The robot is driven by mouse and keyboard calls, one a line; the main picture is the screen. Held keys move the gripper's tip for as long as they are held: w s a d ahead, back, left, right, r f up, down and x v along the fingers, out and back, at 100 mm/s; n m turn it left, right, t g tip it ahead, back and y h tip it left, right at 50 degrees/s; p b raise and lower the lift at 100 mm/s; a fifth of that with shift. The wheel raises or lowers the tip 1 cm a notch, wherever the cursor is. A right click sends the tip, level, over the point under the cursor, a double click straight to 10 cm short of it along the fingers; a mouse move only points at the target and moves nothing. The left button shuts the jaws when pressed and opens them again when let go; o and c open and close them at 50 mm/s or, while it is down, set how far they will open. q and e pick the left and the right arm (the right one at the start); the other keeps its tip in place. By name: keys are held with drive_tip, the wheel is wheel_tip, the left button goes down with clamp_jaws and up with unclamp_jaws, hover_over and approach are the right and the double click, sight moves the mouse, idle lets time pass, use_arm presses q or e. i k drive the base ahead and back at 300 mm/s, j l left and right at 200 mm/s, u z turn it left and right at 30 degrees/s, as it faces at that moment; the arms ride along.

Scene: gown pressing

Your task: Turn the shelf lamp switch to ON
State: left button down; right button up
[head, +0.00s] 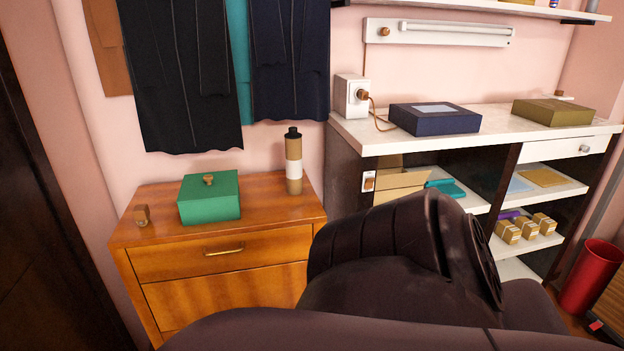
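A long white lamp bar (455,33) is fixed to the pink wall under the upper shelf. A small brown knob (384,32) sits at its left end. A white switch plate with a brown switch (369,181) is on the dark left part of the shelf unit, below the white top. I cannot tell which of these is the shelf lamp switch, nor which way either is set. No glow shows from the lamp bar. Neither of my grippers is in view. A dark part of my own body fills the lower middle and hides part of the shelf unit.
A wooden cabinet (225,295) carries a green box (209,201) and a bottle (293,165). On the white counter (385,145) are a plugged socket box (346,97), a navy box (434,119) and an olive box (552,112). A red bin (592,280) stands right. Dark gowns (185,75) hang left.

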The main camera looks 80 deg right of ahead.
sight(369, 185)
drive_tip(key=z, duration=2.9)
